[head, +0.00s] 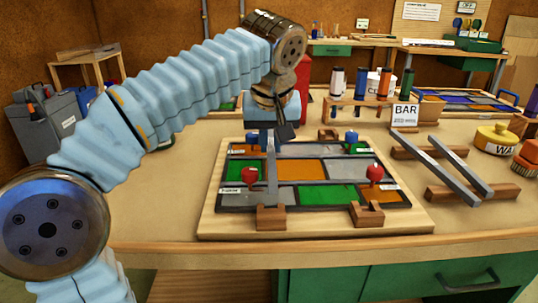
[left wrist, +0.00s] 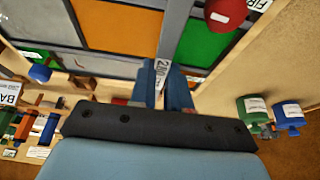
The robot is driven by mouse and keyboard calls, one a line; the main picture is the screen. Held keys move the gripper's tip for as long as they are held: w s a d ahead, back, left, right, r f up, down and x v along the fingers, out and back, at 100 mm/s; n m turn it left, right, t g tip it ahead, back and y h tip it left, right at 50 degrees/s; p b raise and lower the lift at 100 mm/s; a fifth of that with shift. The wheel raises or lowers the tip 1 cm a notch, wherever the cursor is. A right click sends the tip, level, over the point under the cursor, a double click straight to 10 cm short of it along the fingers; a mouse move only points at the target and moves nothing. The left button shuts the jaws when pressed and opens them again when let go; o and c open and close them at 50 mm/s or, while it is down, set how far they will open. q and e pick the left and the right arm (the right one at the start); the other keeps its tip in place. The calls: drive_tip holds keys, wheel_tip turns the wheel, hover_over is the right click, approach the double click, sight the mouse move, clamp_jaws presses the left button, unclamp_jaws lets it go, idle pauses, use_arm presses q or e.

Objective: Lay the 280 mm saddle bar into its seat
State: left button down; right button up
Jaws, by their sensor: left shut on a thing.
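The leaded panel (head: 300,170) lies on a pale wooden board, with orange, green and grey panes. My left gripper (head: 272,130) is above its back left part, shut on a grey saddle bar (head: 271,175). In the left wrist view the gripper's blue fingers (left wrist: 165,90) pinch the bar (left wrist: 177,35), whose label seems to read 280. The bar runs front to back over the panel. Its near end appears at the front left wooden block (head: 271,218); I cannot tell whether it touches. The far end is hidden by the gripper. My right gripper is not in view.
Red knobs (head: 250,175) (head: 375,173) and blue knobs (head: 351,137) stand on the panel. Other wooden blocks are at front right (head: 367,215) and back (head: 328,134). Two grey bars (head: 452,170) rest on wooden supports at right, by a BAR sign (head: 404,115).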

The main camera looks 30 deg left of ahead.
sight(269, 149)
use_arm(q)
drive_tip(key=f, duration=0.2)
drive_tip(key=shift+a+f, duration=0.35)
drive_tip(key=shift+d+f, duration=0.1)
drive_tip(key=shift+f, duration=0.4)
drive_tip(key=c, duration=1.1)
unclamp_jaws()
drive_tip(key=v, duration=1.1)
drive_tip(key=shift+d+r, duration=0.1)
drive_tip(key=shift+r, duration=0.1)
drive_tip(key=shift+s+r, duration=0.15)
drive_tip(key=shift+r, duration=0.15)
